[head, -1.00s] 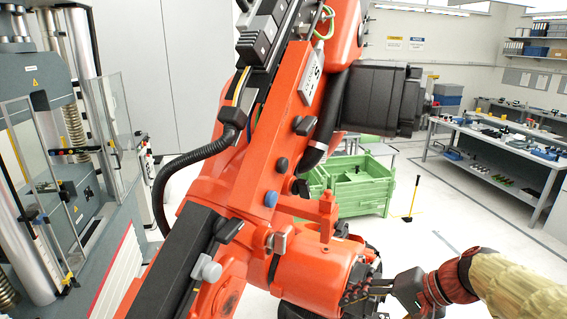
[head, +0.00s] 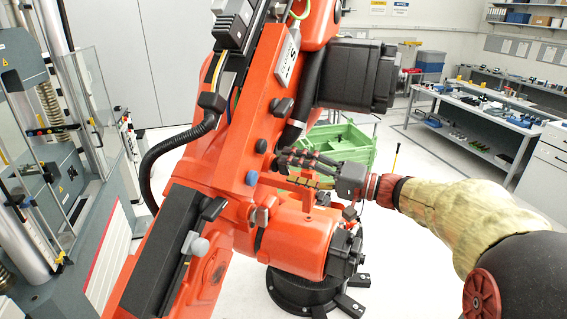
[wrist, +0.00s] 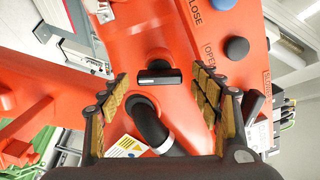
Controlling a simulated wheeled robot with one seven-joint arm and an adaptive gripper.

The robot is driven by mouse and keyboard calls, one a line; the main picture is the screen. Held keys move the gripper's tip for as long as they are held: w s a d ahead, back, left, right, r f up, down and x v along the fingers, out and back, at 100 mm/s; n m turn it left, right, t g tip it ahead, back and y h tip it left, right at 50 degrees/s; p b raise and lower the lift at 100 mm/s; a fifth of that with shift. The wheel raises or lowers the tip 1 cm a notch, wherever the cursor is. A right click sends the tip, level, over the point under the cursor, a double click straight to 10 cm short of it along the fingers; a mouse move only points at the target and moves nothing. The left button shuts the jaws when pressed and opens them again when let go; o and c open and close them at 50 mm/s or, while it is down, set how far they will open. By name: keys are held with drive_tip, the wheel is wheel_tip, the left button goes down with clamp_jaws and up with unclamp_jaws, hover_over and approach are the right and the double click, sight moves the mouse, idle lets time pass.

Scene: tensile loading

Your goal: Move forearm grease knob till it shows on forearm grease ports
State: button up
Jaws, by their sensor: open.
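My gripper (head: 285,165) is open and empty, in front of the orange arm's side. In the wrist view its padded fingers (wrist: 160,105) stand apart on either side of a black bar knob (wrist: 158,74) with a pale mark, which sits farther off on the orange housing. A blue round knob (wrist: 237,47) sits upper right, near the words "OPEN" and "CLOSE". I cannot read any grease port label, so I cannot tell which knob is the forearm grease one.
A thick black hose (wrist: 155,125) with a silver ring runs below the bar knob. A black motor block (head: 358,76) juts out right of the orange arm (head: 240,130). A testing machine (head: 40,130) stands left; green crates (head: 345,145) and a workbench (head: 470,115) stand behind.

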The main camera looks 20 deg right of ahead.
sight(279, 166)
drive_tip(key=shift+p+x, duration=0.3)
drive_tip(key=shift+x, duration=1)
drive_tip(key=shift+c, duration=0.9)
drive_tip(key=c, duration=1)
drive_tip(key=shift+f+m, duration=0.1)
drive_tip(key=shift+m, duration=0.2)
